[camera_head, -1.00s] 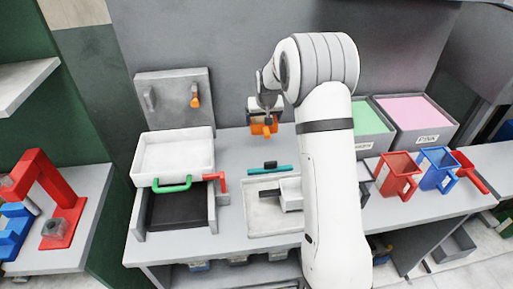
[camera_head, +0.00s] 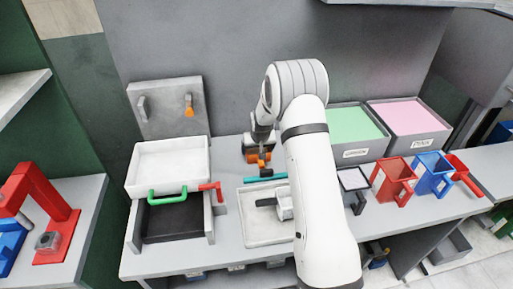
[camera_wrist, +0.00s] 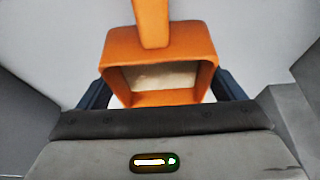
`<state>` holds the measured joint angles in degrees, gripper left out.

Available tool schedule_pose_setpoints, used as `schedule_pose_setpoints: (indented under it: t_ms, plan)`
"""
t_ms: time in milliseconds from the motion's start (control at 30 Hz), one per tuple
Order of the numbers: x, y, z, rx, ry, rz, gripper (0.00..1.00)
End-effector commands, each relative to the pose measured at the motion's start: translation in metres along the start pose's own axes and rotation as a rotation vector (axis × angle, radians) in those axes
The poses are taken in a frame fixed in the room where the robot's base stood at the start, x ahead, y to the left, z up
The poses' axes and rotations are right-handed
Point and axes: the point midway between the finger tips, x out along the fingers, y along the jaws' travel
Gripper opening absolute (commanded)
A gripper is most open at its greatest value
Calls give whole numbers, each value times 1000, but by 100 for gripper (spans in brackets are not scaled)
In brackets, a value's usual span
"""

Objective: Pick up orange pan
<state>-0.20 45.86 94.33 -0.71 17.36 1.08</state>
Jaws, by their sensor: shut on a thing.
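The orange pan (camera_wrist: 160,45) is a boxy, open container with a handle pointing up in the wrist view. A pale beige surface shows inside its opening. My gripper (camera_wrist: 165,95) has a dark finger at each side of the pan and is shut on it. In the head view the pan (camera_head: 257,158) is small and partly covered by my gripper (camera_head: 261,145), at the back of the counter just behind a teal bar. I cannot tell whether the pan touches the counter.
A white tray with a green handle (camera_head: 168,192) stands at left. A shallow tray (camera_head: 262,232) lies in front of my gripper. Green (camera_head: 356,132) and pink (camera_head: 408,118) foam bins, red (camera_head: 392,180) and blue (camera_head: 432,172) pans stand to the right.

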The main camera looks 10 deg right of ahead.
Motion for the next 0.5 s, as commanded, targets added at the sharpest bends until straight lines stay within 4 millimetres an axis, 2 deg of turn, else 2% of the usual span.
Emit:
schedule_pose_setpoints:
  t_ms: [267,300,400,500]
  plan:
    - [3,-1,1,-1,1,0,65]
    - [2,-1,1,-1,1,0,90]
    - [2,-1,0,-1,1,0,99]
    - [2,-1,0,-1,1,0,100]
